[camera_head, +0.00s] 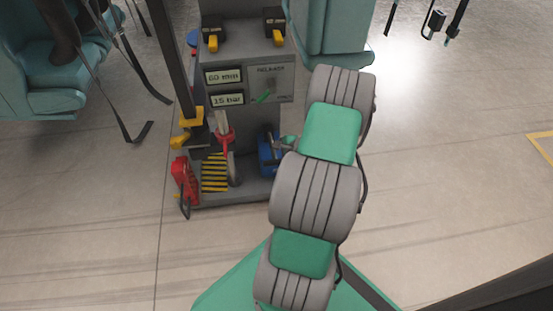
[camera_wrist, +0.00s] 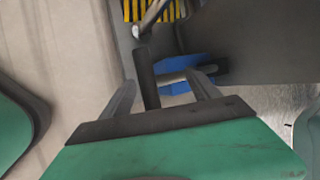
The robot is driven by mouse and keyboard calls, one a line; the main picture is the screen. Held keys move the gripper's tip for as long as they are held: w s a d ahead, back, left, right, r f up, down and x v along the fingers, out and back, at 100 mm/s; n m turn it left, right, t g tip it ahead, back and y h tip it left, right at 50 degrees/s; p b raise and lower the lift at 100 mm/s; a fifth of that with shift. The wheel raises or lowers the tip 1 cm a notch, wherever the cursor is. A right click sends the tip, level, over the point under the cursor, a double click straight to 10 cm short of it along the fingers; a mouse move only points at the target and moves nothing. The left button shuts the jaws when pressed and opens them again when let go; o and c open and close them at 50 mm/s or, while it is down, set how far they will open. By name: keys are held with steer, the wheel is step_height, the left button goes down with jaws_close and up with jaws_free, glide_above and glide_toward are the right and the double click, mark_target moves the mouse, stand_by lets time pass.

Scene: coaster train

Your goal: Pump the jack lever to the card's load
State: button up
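A grey jack stand carries plates reading about "60 mm" (camera_head: 223,76) and "15 bar" (camera_head: 228,99). A panel beside them seems to read "RELEASE" and has a green lever (camera_head: 262,97). The blue jack body (camera_head: 267,155) is low on the stand, partly behind my arm, and also shows in the wrist view (camera_wrist: 172,68). In the wrist view my gripper (camera_wrist: 168,88) is open, its fingers apart. A dark upright bar, apparently the lever's grip (camera_wrist: 147,78), shows between them, nearer the left finger. Contact cannot be told. No load card is clearly readable.
A red-handled part (camera_head: 225,136) stands beside a yellow-black striped plate (camera_head: 214,172). A red box-like object (camera_head: 185,180) is at the stand's lower left. Teal seats (camera_head: 45,85) with hanging straps flank the stand. The floor in front is clear.

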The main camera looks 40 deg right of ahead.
steer(key=shift+a, duration=0.1)
jaws_close()
stand_by(0.5)
